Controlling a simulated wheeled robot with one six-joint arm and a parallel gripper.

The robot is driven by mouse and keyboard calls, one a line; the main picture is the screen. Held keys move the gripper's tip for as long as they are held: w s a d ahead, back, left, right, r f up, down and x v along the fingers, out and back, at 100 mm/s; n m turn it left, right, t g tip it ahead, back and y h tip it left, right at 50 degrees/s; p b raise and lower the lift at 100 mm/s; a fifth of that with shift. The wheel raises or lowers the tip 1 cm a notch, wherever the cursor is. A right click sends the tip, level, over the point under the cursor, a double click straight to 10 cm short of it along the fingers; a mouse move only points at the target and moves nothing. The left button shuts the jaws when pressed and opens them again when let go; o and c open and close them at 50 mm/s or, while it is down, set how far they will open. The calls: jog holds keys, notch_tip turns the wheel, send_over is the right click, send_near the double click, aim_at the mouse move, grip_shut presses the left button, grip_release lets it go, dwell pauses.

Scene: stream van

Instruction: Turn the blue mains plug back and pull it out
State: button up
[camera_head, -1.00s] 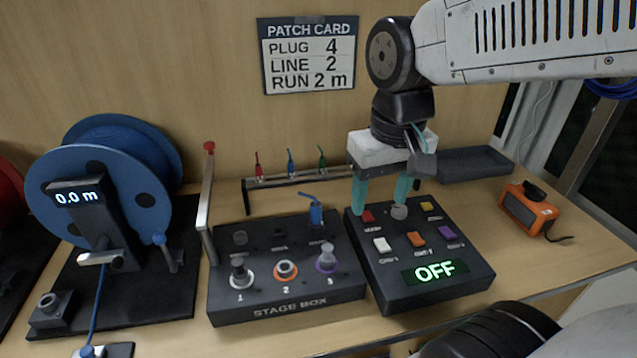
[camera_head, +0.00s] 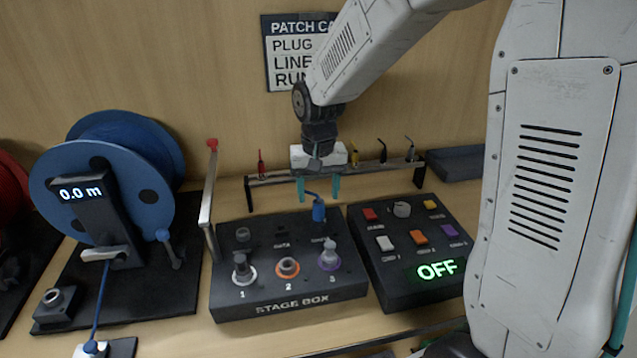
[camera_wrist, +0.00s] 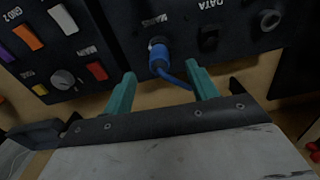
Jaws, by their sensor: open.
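The blue mains plug (camera_head: 318,211) stands in the socket at the back right of the black stage box (camera_head: 232,309), with its blue cable bending away at the top. In the wrist view the blue plug (camera_wrist: 158,55) sits in its socket, and its cable runs down between my fingers. My gripper (camera_head: 318,188) is open and empty, with teal fingers just behind and above the plug in the head view. In the wrist view the fingertips of my gripper (camera_wrist: 161,76) lie to either side of the cable, short of the plug body. I cannot tell whether they touch anything.
The black switch panel (camera_head: 400,296) reading OFF stands right of the stage box. A rack (camera_head: 250,183) with small coloured plugs is behind. A blue cable reel (camera_head: 150,205) and an upright lever with a red top (camera_head: 207,195) stand left.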

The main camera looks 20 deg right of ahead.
aim_at(318, 218)
notch_tip(318, 218, down, 6)
jog(key=shift+r, duration=0.1)
dwell(0.4)
jog(key=c, duration=1.2)
jog(key=shift+m, duration=1.6)
jog(key=shift+m, duration=1.6)
